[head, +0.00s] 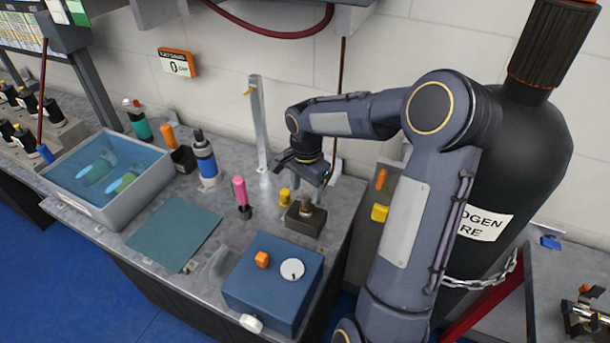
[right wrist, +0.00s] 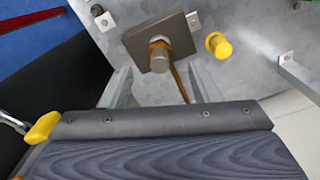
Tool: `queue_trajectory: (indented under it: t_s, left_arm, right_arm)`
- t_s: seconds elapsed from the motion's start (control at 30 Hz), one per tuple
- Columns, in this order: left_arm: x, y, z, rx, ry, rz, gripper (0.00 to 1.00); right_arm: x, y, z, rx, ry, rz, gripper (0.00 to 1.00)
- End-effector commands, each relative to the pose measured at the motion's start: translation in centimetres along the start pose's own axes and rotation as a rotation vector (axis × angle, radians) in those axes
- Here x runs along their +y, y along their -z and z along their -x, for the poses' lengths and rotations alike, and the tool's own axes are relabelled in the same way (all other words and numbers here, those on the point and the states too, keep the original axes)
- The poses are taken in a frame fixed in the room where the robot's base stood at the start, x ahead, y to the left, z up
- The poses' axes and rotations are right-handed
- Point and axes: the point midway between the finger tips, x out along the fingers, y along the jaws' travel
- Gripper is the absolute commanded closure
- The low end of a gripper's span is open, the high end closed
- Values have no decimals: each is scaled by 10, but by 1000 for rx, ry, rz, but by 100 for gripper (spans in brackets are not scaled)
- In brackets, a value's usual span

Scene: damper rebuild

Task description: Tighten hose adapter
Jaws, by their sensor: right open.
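A dark block (head: 305,217) with a brass hex fitting (head: 306,205) on top stands on the bench behind the blue box; the fitting looks like the hose adapter. My right gripper (head: 308,172) is above and behind it, apart from it. In the right wrist view the block (right wrist: 136,47) and the fitting (right wrist: 158,55) lie beyond my open right fingers (right wrist: 160,88), near the middle of the gap. An orange-brown strip runs from beside the fitting down between the fingers. Nothing is held. My left gripper is not in view.
A yellow knob (head: 284,196) stands close to the block, also seen in the right wrist view (right wrist: 218,45). A pink-handled tool (head: 240,192), an upright metal post (head: 258,125) and a blue box (head: 272,285) are nearby. A large black cylinder (head: 520,150) stands at right.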

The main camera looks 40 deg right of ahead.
Motion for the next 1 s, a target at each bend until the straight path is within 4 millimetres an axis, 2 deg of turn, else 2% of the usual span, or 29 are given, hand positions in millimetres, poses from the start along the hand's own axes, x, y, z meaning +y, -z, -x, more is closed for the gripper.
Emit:
queue_trajectory:
  t_s: [0.1,0.3,0.63,1.0]
  left_arm:
    - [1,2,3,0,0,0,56]
    - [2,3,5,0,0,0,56]
    - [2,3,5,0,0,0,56]
    - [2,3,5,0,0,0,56]
  right_arm:
    - [1,-1,-18,-4,-2,0,44]
    - [0,0,-38,-1,-1,1,44]
    - [0,0,-42,0,1,1,44]
    - [0,0,-41,0,2,2,92]
